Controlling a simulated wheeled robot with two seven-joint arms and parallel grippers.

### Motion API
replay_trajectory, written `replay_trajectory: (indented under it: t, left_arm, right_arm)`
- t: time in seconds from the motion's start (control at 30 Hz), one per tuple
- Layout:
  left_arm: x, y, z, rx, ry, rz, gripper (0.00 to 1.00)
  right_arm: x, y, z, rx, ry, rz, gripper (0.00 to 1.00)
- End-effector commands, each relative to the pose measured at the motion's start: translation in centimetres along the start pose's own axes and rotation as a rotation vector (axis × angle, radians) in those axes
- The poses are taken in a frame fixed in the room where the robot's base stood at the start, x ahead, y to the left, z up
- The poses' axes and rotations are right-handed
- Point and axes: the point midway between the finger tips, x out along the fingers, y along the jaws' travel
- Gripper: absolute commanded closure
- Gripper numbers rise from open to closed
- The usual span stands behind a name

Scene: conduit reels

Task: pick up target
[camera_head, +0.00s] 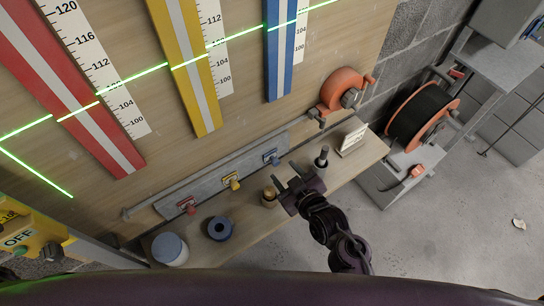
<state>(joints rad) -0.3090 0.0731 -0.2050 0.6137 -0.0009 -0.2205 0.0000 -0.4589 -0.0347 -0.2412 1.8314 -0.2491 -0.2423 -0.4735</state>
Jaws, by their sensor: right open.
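The task names only a "target", and I cannot tell which thing that is. My right gripper (287,177) is open above the wooden ledge (237,212). Its fingers point up and left toward the board, and nothing shows between them. A small brass-topped cylinder (269,197) stands just left of the fingers; I cannot tell if they touch. A dark cylinder with a grey stem (323,157) stands to the right. A blue ring-shaped roll (220,228) and a pale blue-topped tub (170,249) are farther left. My left gripper is not in view.
A grey rail with red (186,205), yellow (231,180) and blue (271,157) clips runs behind the ledge. The board above has red, yellow and blue strips with scales. An orange reel (343,88), a small card (353,140) and a black cable reel (420,115) are right.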

Motion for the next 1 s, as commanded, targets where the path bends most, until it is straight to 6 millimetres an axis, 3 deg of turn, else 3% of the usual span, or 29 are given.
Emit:
replay_trajectory:
  t: [0.1,0.3,0.63,0.9,1.0]
  left_arm:
    - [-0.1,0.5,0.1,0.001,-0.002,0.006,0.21]
    - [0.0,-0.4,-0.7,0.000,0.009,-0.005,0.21]
    - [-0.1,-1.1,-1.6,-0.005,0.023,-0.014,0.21]
    - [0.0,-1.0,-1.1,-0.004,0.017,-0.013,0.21]
    - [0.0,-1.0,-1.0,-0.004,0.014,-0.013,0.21]
  right_arm:
    - [1.6,0.0,-0.2,0.003,0.001,0.001,0.54]
    - [4.5,0.0,-0.1,0.003,0.000,0.002,0.54]
    - [5.1,0.0,-0.1,0.001,-0.001,0.001,0.56]
    - [5.1,0.0,0.0,0.001,-0.002,0.001,0.91]
    - [5.1,0.0,-0.1,0.001,-0.001,0.001,1.00]
